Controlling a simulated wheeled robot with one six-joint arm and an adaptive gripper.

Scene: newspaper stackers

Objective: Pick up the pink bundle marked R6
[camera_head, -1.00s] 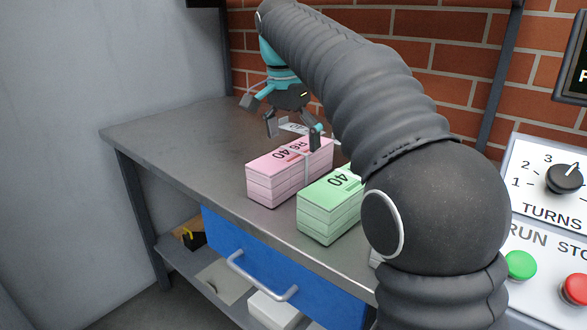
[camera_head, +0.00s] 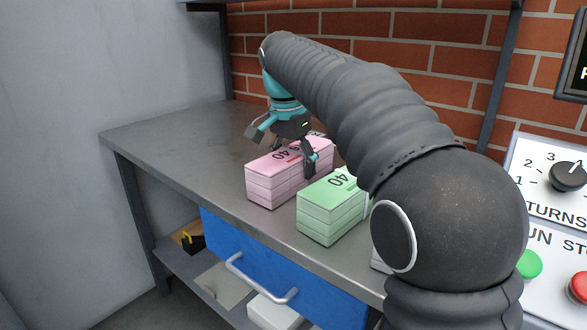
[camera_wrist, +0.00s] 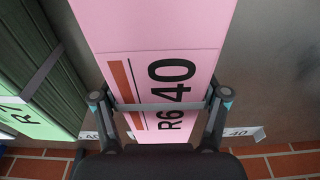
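The pink bundle marked R6 40 (camera_head: 272,181) lies on the grey workbench, left of the green bundle marked 40 (camera_head: 330,210). My gripper (camera_head: 293,158) is down over the pink bundle, with one finger against its near side and the other partly hidden behind it. In the wrist view the pink bundle (camera_wrist: 155,35) runs between the two fingers of my gripper (camera_wrist: 160,97). The fingers sit close against both long sides, at the pale band, with no clear gap. The bundle still appears to rest on the bench.
The green bundle also shows at the left of the wrist view (camera_wrist: 35,70), close beside my finger. The brick wall (camera_head: 440,50) is behind the bench. The bench top (camera_head: 175,135) is clear at left. A blue drawer (camera_head: 300,275) is under it.

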